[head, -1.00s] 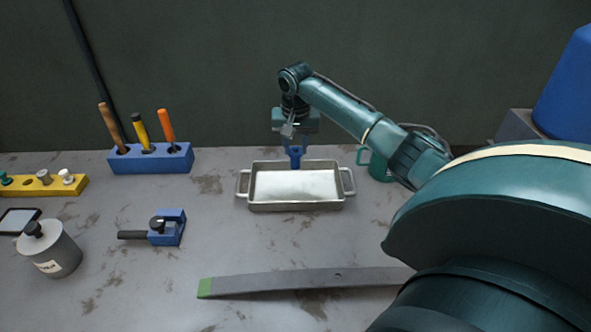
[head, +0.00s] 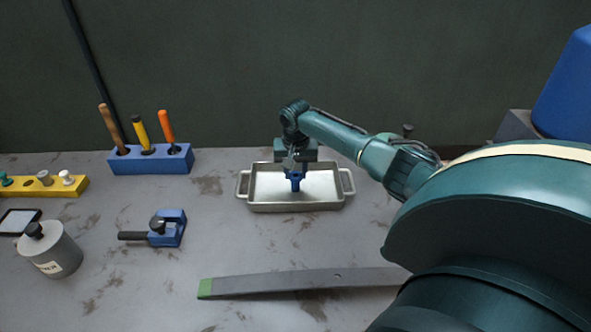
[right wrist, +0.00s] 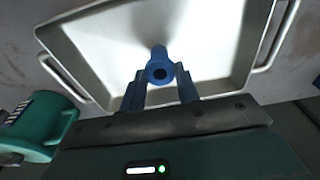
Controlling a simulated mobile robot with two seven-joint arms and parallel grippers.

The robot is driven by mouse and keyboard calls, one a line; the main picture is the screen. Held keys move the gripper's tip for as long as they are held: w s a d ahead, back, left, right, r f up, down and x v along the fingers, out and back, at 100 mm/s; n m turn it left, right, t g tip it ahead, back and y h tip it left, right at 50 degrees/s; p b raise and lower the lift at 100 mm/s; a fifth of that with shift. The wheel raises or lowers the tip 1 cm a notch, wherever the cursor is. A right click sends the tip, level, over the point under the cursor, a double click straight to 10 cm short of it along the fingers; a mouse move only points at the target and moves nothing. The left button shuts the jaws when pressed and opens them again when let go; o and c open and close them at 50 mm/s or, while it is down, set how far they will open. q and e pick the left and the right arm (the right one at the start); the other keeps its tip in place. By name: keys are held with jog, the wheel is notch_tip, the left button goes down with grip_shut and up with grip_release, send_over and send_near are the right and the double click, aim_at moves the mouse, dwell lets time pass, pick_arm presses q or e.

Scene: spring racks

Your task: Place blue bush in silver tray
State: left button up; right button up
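The silver tray (head: 262,204), with a handle at each end, lies on the bench. My right gripper (head: 294,172) points down over the tray. It is shut on the blue bush (head: 295,185), a small blue piece with a hole. The bush is above or inside the tray; whether it touches the floor I cannot tell. In the right wrist view the bush (right wrist: 160,66) sits between the blue fingertips of the gripper (right wrist: 160,88), with the tray (right wrist: 105,40) behind it. My left gripper is not in view.
A blue block with tools (head: 150,161), a yellow rack (head: 45,187), a blue clamp-like fixture (head: 170,228) and a grey canister (head: 50,250) stand left. A flat metal strip (head: 300,282) lies in front.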

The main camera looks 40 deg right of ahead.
aim_at(295, 180)
jog(key=o, duration=0.4)
jog(key=shift+r, duration=0.1)
jog(key=r, duration=0.8)
jog(key=s+a+r, duration=0.1)
jog(key=r, duration=0.3)
